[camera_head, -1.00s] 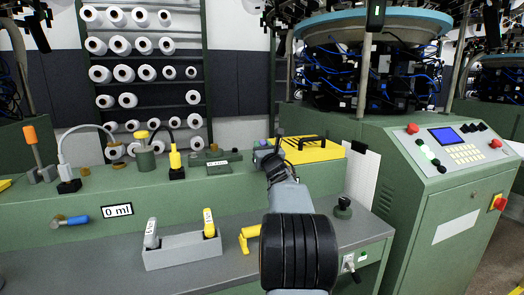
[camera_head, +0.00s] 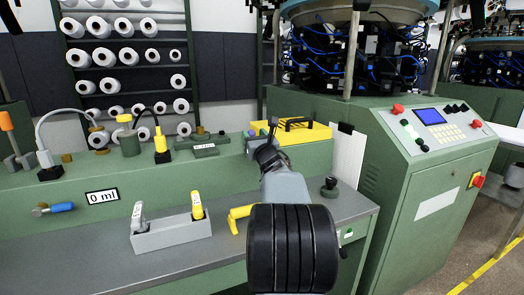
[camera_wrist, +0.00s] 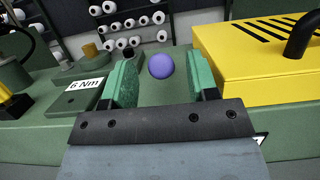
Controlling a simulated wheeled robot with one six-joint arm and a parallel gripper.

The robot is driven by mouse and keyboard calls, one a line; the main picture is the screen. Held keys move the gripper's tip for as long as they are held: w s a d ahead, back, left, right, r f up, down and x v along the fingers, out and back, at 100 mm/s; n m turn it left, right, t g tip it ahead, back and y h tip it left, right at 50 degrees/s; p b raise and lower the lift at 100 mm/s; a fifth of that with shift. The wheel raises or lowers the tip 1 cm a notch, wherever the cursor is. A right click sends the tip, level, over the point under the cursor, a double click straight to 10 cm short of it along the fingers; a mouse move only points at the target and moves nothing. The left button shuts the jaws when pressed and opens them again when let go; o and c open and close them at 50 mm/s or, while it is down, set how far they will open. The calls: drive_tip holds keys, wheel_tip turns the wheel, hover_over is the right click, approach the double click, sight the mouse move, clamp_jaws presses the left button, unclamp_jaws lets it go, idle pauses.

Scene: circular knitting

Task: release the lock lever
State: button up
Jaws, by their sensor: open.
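A purple ball-shaped knob (camera_wrist: 161,66) shows in the wrist view between and beyond my two green jaw pads. It may be the end of the lock lever; its shaft is not visible. My gripper (camera_wrist: 160,84) is open and empty, with the knob apart from both pads. In the head view my gripper (camera_head: 270,131) is over the green bench ledge, just left of the yellow box (camera_head: 303,131), and my arm hides much of it. A lever with an orange handle (camera_head: 7,121) stands at the far left of the head view.
The yellow box with a black handle stands close right of my gripper. A "6 Nm" block (camera_wrist: 88,87) lies close left. A grey holder (camera_head: 172,235) with two tools and a yellow tool (camera_head: 240,214) are on the lower bench. A control cabinet (camera_head: 435,190) stands at right.

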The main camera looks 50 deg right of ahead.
drive_tip(key=v, duration=0.8)
drive_tip(key=shift+s, duration=0.3)
drive_tip(key=shift+a, duration=0.1)
